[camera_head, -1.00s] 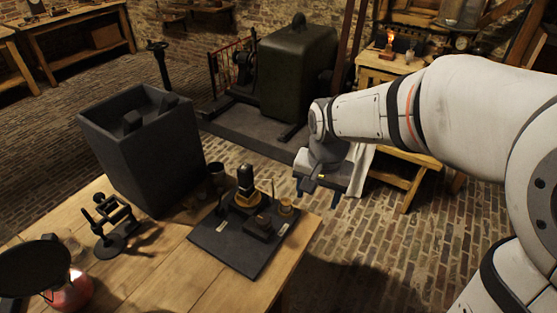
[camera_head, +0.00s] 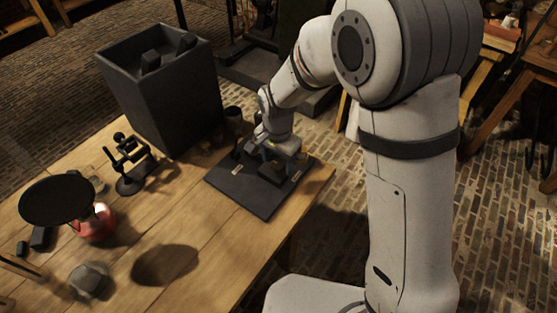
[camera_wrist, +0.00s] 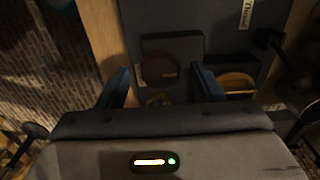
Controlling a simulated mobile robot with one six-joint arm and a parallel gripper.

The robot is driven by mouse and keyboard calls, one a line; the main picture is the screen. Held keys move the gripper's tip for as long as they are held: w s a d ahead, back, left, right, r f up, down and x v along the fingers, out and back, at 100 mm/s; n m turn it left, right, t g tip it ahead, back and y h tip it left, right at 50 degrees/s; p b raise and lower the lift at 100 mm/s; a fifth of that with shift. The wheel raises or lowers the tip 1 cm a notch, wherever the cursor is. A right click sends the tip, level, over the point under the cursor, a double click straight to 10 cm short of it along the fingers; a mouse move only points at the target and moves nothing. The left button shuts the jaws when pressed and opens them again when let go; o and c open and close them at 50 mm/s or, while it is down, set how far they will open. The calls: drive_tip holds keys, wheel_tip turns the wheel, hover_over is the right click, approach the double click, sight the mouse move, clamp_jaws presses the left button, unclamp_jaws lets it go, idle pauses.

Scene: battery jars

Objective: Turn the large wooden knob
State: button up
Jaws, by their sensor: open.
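A dark board (camera_head: 240,193) with several fittings lies at the table's far right corner. My gripper (camera_head: 281,156) is low over it and hides part of its fittings. In the wrist view my gripper (camera_wrist: 160,72) is open, its two blue fingers pointing at the board (camera_wrist: 190,18). Between and beyond the fingertips is a dark square block with a dim brown round top (camera_wrist: 160,66), possibly the large wooden knob; I cannot be sure. A small brass round part (camera_wrist: 158,98) shows nearer, between the fingers. I cannot see any finger contact.
A brass-coloured round part (camera_wrist: 236,82) is just right of the right finger. A tall dark bin (camera_head: 165,95) stands left of the board. A black stand (camera_head: 130,165) and a red flask (camera_head: 95,225) are further left.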

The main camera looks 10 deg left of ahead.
drive_tip(key=shift+f, duration=0.3)
drive_tip(key=c, duration=0.9)
drive_tip(key=shift+d, duration=0.15)
drive_tip(key=shift+c, duration=0.4)
drive_tip(key=shift+n, duration=0.4)
